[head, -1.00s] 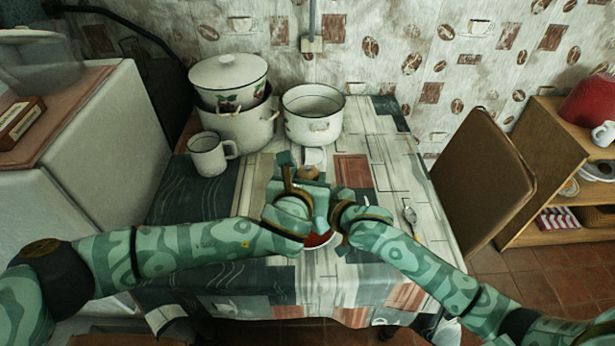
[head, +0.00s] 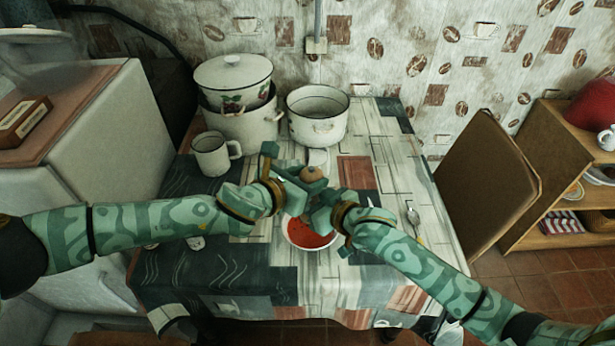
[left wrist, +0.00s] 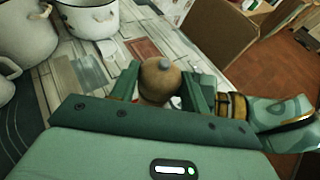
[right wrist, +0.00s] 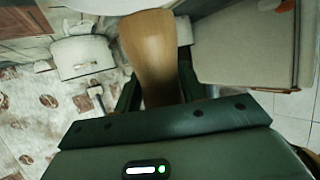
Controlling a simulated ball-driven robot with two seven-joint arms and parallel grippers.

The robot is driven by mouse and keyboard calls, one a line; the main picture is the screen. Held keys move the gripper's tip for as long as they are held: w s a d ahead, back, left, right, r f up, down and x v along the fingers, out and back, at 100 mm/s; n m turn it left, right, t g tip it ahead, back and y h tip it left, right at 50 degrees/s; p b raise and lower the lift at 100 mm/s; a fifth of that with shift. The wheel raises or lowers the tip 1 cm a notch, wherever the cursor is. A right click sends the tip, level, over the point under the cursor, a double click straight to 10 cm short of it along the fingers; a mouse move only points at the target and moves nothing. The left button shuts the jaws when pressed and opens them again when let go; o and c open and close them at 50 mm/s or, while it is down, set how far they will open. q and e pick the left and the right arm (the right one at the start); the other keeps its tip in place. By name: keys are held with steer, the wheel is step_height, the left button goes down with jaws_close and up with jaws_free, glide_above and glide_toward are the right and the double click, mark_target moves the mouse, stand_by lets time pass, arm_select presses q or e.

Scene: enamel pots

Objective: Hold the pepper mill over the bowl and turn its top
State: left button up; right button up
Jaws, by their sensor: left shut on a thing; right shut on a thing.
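The wooden pepper mill (head: 312,173) is held above the table, just beyond the bowl's far rim in the head view. The white bowl (head: 289,236) holds red soup and is partly hidden by my grippers. My left gripper (head: 296,170) is shut on the mill's top; the rounded wooden top with its silver knob (left wrist: 160,80) shows between its fingers in the left wrist view. My right gripper (head: 322,196) is shut on the mill's body, whose smooth wood (right wrist: 152,55) shows between its fingers in the right wrist view.
A white mug (head: 211,155), a lidded pot on another pot (head: 240,122) and an open white pot (head: 318,125) stand at the back left of the table. A spoon (head: 416,222) lies at the right. A brown chair (head: 485,185) stands beside the table.

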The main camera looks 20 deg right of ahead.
arm_select(q)
steer(key=o, duration=0.9)
steer(key=shift+o, duration=0.5)
steer(key=shift+s+d, duration=0.15)
steer(key=shift+s, duration=0.05)
